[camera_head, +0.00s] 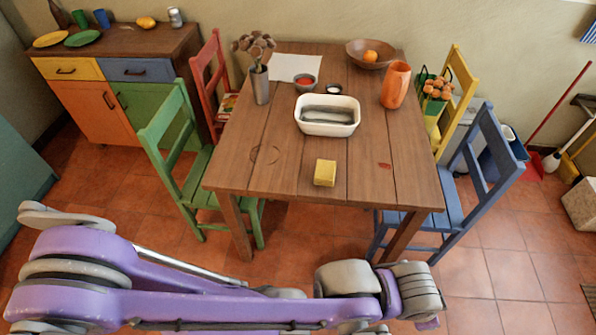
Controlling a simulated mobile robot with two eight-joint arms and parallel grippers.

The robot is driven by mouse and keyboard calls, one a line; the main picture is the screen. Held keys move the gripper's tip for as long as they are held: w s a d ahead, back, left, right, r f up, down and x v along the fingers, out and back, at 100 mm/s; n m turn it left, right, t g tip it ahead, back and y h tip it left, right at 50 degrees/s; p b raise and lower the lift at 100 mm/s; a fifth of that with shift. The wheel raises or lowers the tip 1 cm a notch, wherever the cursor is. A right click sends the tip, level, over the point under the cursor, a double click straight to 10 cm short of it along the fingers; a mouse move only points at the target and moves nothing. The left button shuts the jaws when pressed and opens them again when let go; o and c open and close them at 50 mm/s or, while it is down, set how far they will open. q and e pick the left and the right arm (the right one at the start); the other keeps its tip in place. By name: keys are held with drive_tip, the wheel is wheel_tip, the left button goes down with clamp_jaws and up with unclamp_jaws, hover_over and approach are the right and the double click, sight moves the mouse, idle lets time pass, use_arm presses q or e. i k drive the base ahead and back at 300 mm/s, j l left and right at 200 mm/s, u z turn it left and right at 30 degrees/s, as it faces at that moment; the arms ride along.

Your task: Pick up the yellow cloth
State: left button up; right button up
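A small yellow block-like thing (325,172), which looks like a folded cloth or a sponge, lies near the front edge of the wooden table (285,175). Nothing touches it. A purple and grey arm of mine reaches in from the left along the bottom of the view, in front of the table and nearer to the camera. Its grey wrist end is at the bottom right of centre. I see no gripper fingers on it. My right arm and gripper do not show.
A white dish (328,129), an orange vase (396,85), a flower vase (260,83) and a wooden bowl (358,61) stand farther back on the table. A green chair (170,125) and a blue chair (490,150) flank it. The tabletop around the yellow thing is clear.

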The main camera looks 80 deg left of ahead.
sight(325, 173)
drive_tip(key=u, duration=2.65)
